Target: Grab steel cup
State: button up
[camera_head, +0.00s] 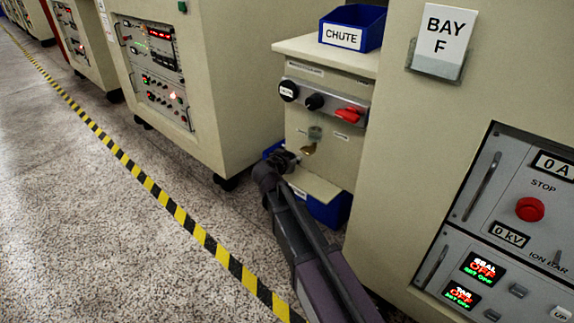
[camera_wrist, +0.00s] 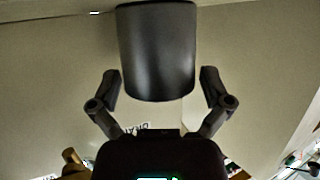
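A dark grey, smooth, slightly tapered cylinder, which looks like the steel cup (camera_wrist: 157,45), fills the top middle of the wrist view. My gripper (camera_wrist: 160,75) is open, with one finger on each side of the cup's lower end. Narrow gaps seem to show between the fingers and the cup; contact is not visible. In the head view my gripper (camera_head: 286,160) is at the front of the cream chute cabinet (camera_head: 297,127), above a small cream ledge (camera_head: 313,184). I cannot make out the cup there.
A blue bin (camera_head: 329,210) sits below the ledge, and another blue bin (camera_head: 352,27) stands on the cabinet top. A brass fitting (camera_head: 309,149) and red handle (camera_head: 350,115) stick out of the cabinet. Larger machines flank it. The speckled floor (camera_head: 110,230) is clear.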

jog(key=c, duration=0.8)
jog(key=shift+r, duration=0.1)
jog(key=shift+c, duration=0.2)
notch_tip(320, 180, up, 4)
jog(key=p, duration=0.3)
jog(key=shift+f+p, duration=0.25)
jog(key=shift+p, duration=0.1)
jog(key=s+d+r+p, duration=0.1)
jog(key=s, duration=1.5)
jog(key=shift+d+r, duration=0.15)
jog(key=shift+d, duration=0.25)
